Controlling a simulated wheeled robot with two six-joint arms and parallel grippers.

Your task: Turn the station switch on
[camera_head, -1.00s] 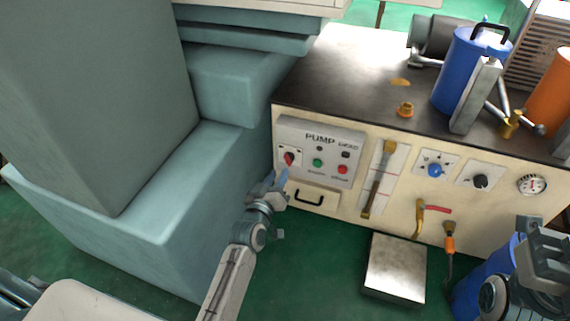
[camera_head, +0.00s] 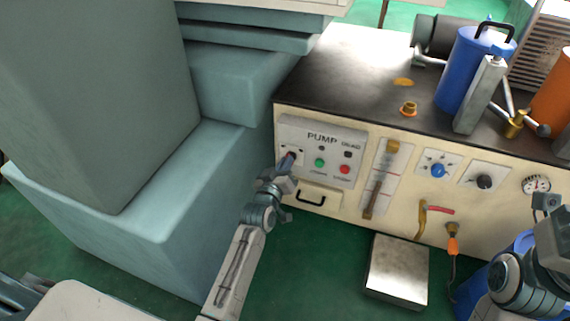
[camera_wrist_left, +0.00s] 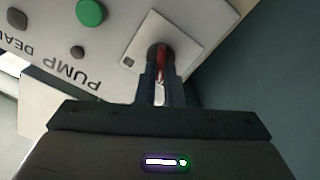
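The station switch, a red knob on a white plate, sits at the left of the pump panel (camera_head: 326,150). In the left wrist view the red switch (camera_wrist_left: 161,60) shows between my left fingertips. My left gripper (camera_head: 287,163) reaches the panel from below and mostly covers the switch in the head view. Its fingers are close together, one on each side of the knob, and look shut on it. My right gripper (camera_head: 546,205) is at the right edge, away from the panel; its finger gap is unclear.
A green button (camera_head: 320,163) and a red button (camera_head: 345,169) are right of the switch. A drawer handle (camera_head: 310,199) is below. A large teal machine body (camera_head: 200,215) stands close on the left. A metal box (camera_head: 397,270) sits on the floor.

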